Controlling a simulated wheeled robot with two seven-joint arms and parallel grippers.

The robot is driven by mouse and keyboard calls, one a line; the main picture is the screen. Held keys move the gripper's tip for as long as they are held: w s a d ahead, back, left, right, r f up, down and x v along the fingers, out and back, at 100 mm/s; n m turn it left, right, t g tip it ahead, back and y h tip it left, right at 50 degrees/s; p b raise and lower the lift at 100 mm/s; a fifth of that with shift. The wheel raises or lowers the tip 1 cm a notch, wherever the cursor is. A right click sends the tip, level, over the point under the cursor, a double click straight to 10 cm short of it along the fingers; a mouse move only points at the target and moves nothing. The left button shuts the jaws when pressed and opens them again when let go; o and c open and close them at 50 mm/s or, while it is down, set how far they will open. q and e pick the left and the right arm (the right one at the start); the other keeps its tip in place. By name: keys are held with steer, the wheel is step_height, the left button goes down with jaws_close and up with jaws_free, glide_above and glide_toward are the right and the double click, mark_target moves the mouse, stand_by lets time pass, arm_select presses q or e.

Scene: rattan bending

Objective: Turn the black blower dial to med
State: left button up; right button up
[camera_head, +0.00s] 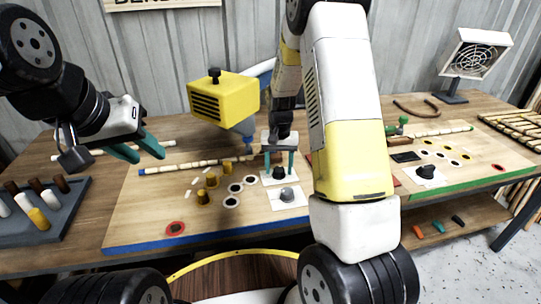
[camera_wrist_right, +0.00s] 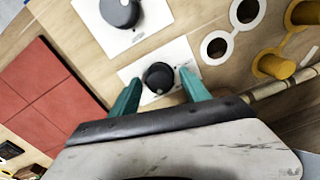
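A small black dial (camera_head: 279,172) on a white plate stands on the left wooden board. It also shows in the right wrist view (camera_wrist_right: 158,76), with a small pale mark near its lower edge. My right gripper (camera_head: 279,169) points down over it, with teal fingers on either side. In the wrist view a gap shows between the dial and each fingertip (camera_wrist_right: 160,88), so the gripper is open. A larger grey dial (camera_head: 287,194) on its own plate sits just in front; it shows in the wrist view (camera_wrist_right: 120,12). My left gripper (camera_head: 142,153) is open and empty, above the board's left side. Plate lettering is unreadable.
A yellow blower-like box (camera_head: 223,98) stands behind the dials. A segmented rattan pole (camera_head: 190,163), yellow pegs (camera_head: 211,180) and white rings (camera_head: 236,188) lie left of them. Another black dial (camera_head: 427,171) is on the right board. A peg tray (camera_head: 62,230) is far left.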

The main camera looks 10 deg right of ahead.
steer(key=shift+r, duration=0.1)
step_height(320, 180, up, 8)
steer(key=shift+f, duration=0.2)
stand_by(0.4)
step_height(320, 180, up, 9)
steer(key=t+y, duration=0.1)
steer(key=t, duration=0.1)
glide_above(279, 170)
steer(key=s, duration=0.5)
steer(key=s+a+r+n+t, duration=0.1)
steer(key=s+r+t, duration=0.1)
steer(key=s+r, duration=0.3)
steer(key=s+a+r+n+t+y, duration=0.1)
steer(key=s+r, duration=0.4)
steer(key=s, duration=0.9)
steer(key=shift+n+t, duration=0.6)
steer(key=shift+w+r, duration=0.1)
